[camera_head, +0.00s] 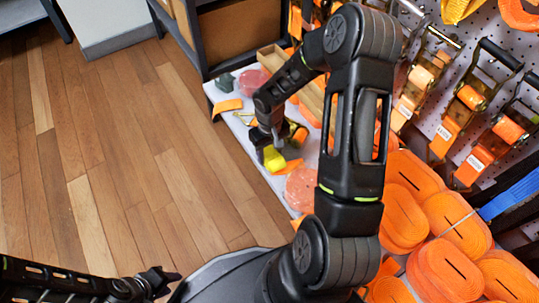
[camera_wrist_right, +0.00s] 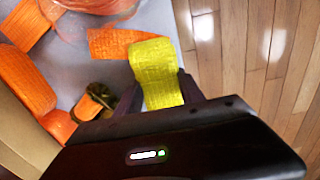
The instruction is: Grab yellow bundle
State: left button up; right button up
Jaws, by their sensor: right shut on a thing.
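The yellow bundle (camera_wrist_right: 158,72) is a small roll of woven strap. In the right wrist view it sits between the two dark fingers of my right gripper (camera_wrist_right: 160,92), which is shut on it. In the head view the yellow bundle (camera_head: 274,159) is at the tip of my right gripper (camera_head: 266,146), over the front edge of the white shelf (camera_head: 235,117). I cannot tell whether it touches the shelf. My left gripper (camera_head: 160,283) is at the lower left of the head view, away from the shelf; its finger gap is not clear.
Orange straps (camera_wrist_right: 25,80) and a ratchet (camera_wrist_right: 95,100) lie close to my right gripper. Large orange rolls (camera_head: 450,275) are stacked at the lower right. Ratchet straps (camera_head: 470,100) hang on the pegboard wall. Wooden floor (camera_head: 110,150) at left is clear.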

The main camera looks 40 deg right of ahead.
aim_at(269, 152)
jog(key=c, duration=0.5)
notch_tip(269, 152, up, 9)
jog(key=p, duration=0.4)
jog(key=shift+r, duration=0.5)
